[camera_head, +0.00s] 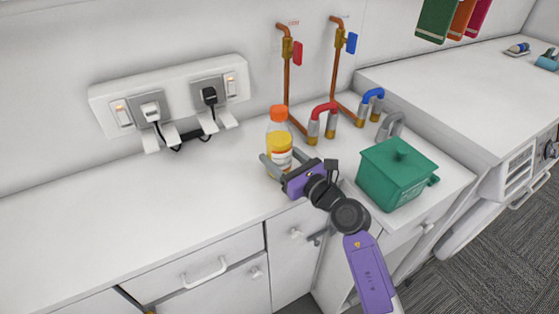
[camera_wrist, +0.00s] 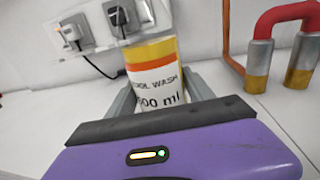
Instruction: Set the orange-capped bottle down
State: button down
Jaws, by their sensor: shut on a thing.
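The orange-capped bottle (camera_head: 279,150) is clear with yellow contents and a white label. It stands upright at the counter, and I cannot tell whether its base touches the top. My gripper (camera_head: 276,164) is shut on the bottle's lower part, coming from the front right. In the wrist view the bottle (camera_wrist: 155,75) is between the two grey fingers, with label text ending in "WASH" and "00 ml" readable. Its cap is out of that view. The white counter (camera_head: 160,200) has free room left of the bottle.
A green lidded box (camera_head: 395,175) stands to the right. Red-topped (camera_head: 322,122) and blue-topped (camera_head: 371,103) pipe fittings stand behind it. Copper pipes (camera_head: 286,80) run up the wall. Sockets with plugs (camera_head: 170,105) are at back left. The counter's front edge is close below my gripper.

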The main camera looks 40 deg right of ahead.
jog(key=shift+f, duration=0.3)
jog(key=shift+c, duration=2)
grip_release()
jog(key=shift+f, duration=0.15)
jog(key=s+b, duration=0.1)
jog(key=s, duration=1.1)
jog(key=shift+a+b, duration=0.25)
jog(key=shift+b, duration=0.1)
jog(key=s+a+m+t+y, duration=0.1)
jog(key=s+a+m+y, duration=0.1)
jog(key=s+a+m, duration=1.2)
jog(key=s+a+f+m+g, duration=0.1)
jog(key=s+m+g, duration=0.1)
jog(key=s+m, duration=0.5)
jog(key=s+a+f+m+g+h, duration=0.1)
jog(key=s+m, duration=0.6)
jog(key=m, duration=0.7)
jog(key=shift+a+f+m+g, duration=0.3)
jog(key=shift+f+g, duration=0.15)
jog(key=shift+g, duration=0.15)
